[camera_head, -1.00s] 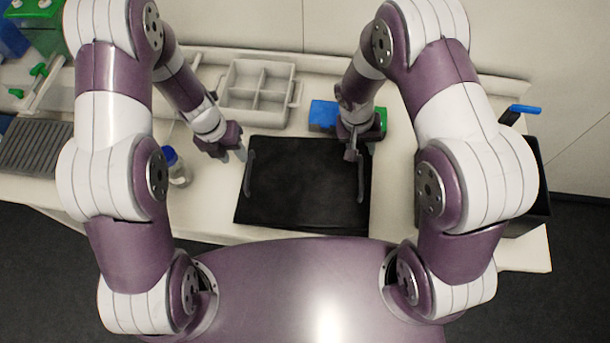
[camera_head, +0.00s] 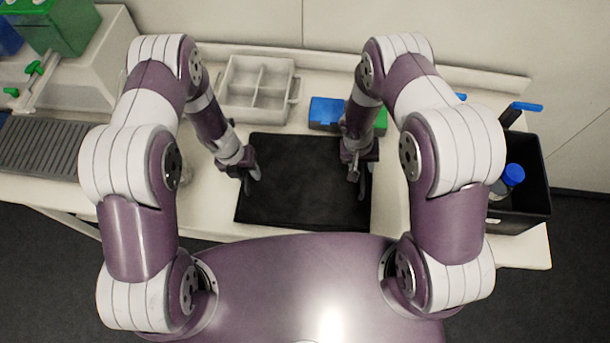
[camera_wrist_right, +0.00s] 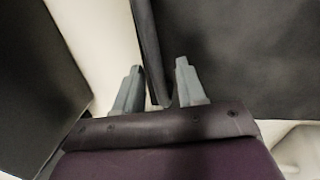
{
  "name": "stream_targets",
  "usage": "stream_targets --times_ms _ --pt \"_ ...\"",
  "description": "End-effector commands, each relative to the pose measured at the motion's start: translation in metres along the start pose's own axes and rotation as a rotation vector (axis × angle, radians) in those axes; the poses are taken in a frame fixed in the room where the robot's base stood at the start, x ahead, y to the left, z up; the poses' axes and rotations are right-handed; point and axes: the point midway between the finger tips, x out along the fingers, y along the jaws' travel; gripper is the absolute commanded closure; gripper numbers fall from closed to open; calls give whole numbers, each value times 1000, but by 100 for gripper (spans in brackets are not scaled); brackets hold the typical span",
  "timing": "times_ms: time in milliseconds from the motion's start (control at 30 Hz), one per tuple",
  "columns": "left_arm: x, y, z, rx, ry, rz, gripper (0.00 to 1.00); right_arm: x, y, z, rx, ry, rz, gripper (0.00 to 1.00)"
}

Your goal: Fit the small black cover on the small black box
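A flat black panel (camera_head: 300,190) lies on the table in front of me in the head view; I take it for the small black cover. An open black box (camera_head: 525,224) stands at the table's right end. My right gripper (camera_head: 361,182) is at the panel's right edge. In the right wrist view its two grey fingers (camera_wrist_right: 158,88) stand apart on either side of a dark upright handle (camera_wrist_right: 147,40). My left gripper (camera_head: 251,180) is at the panel's left edge and hides the handle there; its finger gap is not clear.
The black box holds a blue-capped bottle (camera_head: 512,175). A grey divided tray (camera_head: 228,112) stands behind the panel on the left. A blue block (camera_head: 323,112) and a green block (camera_head: 381,122) stand behind it on the right. A ribbed dark rack (camera_head: 40,145) is far left.

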Motion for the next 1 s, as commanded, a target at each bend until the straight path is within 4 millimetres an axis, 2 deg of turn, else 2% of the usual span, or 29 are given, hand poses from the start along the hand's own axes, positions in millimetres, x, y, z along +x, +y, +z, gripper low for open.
stream_targets --times_ms 133,367,400,467,500,833,1000 --pt "6 0 0 0 -1 0 61 6 0 0 -2 0 0 60" --pt "7 0 0 0 -1 0 61 7 0 0 -1 1 0 60" --pt "7 0 0 0 -1 0 67 7 0 0 -1 1 0 67" --pt "7 0 0 0 -1 0 87 7 0 0 -1 1 0 86" --pt "7 0 0 0 -1 0 100 7 0 0 -1 1 0 99" --pt "5 0 0 0 -1 0 100 5 0 -1 -1 2 0 100" --pt "-10 -4 1 0 -2 0 100 -10 3 -1 0 2 -1 100"
